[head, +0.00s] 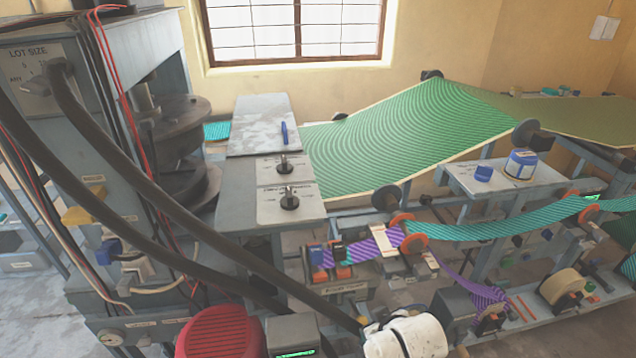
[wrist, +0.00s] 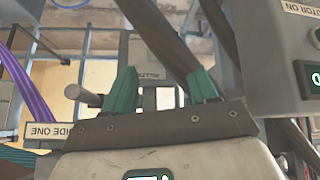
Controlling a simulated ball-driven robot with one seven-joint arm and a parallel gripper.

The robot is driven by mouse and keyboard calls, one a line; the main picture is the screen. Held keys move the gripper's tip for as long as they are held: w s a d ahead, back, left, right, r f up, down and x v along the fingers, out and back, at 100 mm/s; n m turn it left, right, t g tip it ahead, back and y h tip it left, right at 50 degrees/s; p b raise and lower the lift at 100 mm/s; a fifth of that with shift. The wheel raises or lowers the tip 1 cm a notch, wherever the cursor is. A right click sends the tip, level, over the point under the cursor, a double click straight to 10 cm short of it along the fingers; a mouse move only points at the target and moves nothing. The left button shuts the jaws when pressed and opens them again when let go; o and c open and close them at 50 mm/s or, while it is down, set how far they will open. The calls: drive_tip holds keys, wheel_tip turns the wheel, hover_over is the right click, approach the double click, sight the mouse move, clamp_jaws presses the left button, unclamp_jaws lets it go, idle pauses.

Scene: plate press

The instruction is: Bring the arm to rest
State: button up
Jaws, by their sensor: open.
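My gripper (wrist: 163,92) shows in the wrist view, with two teal fingers spread apart on a dark grey mount. It is open, and no held object shows between the fingers. Behind the fingers are a grey upright part with a small label and a thick dark diagonal bar; I cannot tell how far away they are. In the head view I cannot make out the gripper's fingers. A white rounded part at the bottom edge there may be part of my arm, but I cannot be sure.
A press with dark round plates (head: 180,140) stands left, with thick black hoses crossing in front. A grey panel with two knobs (head: 290,201), a green patterned sheet (head: 410,125) and a teal strip (head: 490,226) lie beyond. A grey display box (wrist: 285,60) is close right.

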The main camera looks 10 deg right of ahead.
drive_tip(key=s+d+m+g, duration=0.2)
drive_tip(key=s+d+g, duration=0.1)
drive_tip(key=s, duration=1.3)
drive_tip(key=s+d+m+g+h, duration=0.1)
drive_tip(key=s+d+g, duration=0.2)
drive_tip(key=s, duration=1.3)
drive_tip(key=shift+d+r+m, duration=0.4)
drive_tip(key=shift+d+r, duration=0.05)
drive_tip(key=shift+d, duration=0.1)
